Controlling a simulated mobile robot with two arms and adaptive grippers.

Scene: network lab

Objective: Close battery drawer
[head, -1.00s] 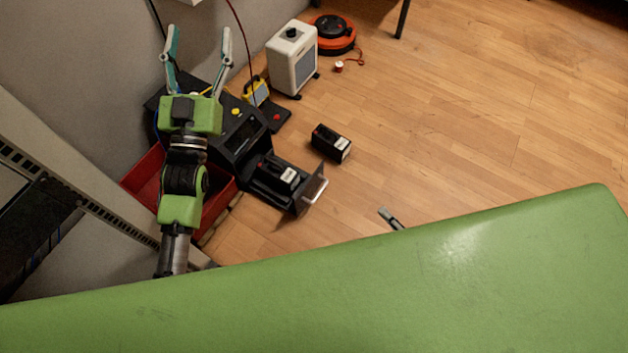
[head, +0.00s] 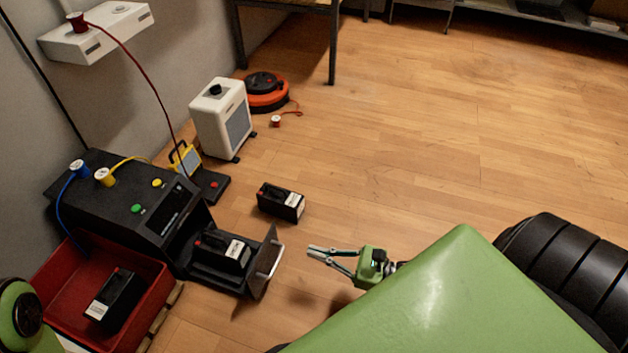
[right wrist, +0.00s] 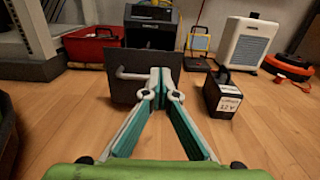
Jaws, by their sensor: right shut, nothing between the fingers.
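The battery drawer (head: 268,262) is pulled out of the black power unit (head: 120,200) at the left of the head view. A black battery (head: 222,250) lies in it. Its upright front panel carries a metal handle. In the right wrist view the dark drawer front (right wrist: 118,85) stands straight ahead, its handle left of my fingertips. My right gripper (head: 312,254) is shut and empty, pointing at the drawer front from the right. A gap shows between them in the head view. In the wrist view its fingertips (right wrist: 161,76) overlap the panel. My left gripper is out of view.
A loose battery (head: 281,202) stands on the floor beyond the drawer. A red bin (head: 155,275) with another battery (head: 115,298) is at lower left. A white heater (head: 222,118) and orange cable reel (head: 266,92) stand farther back. The floor to the right is clear.

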